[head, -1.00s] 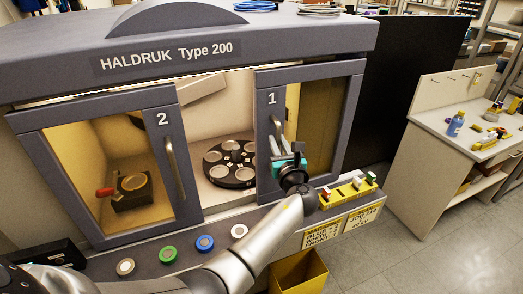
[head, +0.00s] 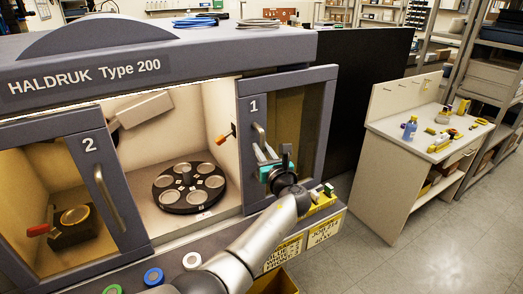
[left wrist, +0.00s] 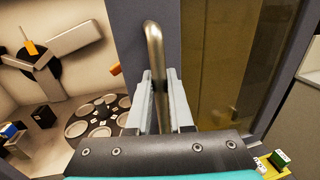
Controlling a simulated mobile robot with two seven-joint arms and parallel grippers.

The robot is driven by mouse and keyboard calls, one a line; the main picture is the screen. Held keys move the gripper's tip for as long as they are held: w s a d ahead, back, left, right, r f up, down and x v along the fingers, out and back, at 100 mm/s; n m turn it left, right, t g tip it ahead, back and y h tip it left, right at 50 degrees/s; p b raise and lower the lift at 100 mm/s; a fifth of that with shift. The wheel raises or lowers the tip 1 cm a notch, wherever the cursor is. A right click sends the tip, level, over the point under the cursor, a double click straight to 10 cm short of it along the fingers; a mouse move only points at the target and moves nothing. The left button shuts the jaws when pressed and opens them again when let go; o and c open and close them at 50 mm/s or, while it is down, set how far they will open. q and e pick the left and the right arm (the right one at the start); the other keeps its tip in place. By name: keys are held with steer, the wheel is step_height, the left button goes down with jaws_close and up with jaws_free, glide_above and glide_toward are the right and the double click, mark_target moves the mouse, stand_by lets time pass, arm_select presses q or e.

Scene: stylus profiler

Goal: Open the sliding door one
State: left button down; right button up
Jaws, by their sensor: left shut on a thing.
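Sliding door one (head: 288,150), a grey frame with amber glass and the label "1", stands at the right of the machine front. Its vertical metal handle (left wrist: 154,50) is between the fingers of my left gripper (left wrist: 160,95). In the head view the left gripper (head: 267,158) is shut on the handle (head: 259,137) at its lower part. A wide opening shows between door one and door two (head: 75,190). My right gripper is not in view.
Inside are a dark round carousel (head: 189,187) with pale discs and a red-tipped lever (head: 225,136). Round buttons (head: 153,277) and a yellow holder (head: 318,208) are on the front ledge. A side bench (head: 410,150) stands at the right, with clear floor before it.

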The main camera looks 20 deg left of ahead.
arm_select(q)
steer(key=c, duration=0.8)
jaws_free()
steer(key=shift+s+d, duration=0.15)
steer(key=shift+s, duration=0.05)
steer(key=v, duration=1.4)
steer(key=shift+s+d+p, duration=0.25)
steer(key=shift+d+p, duration=0.05)
steer(key=shift+p, duration=0.05)
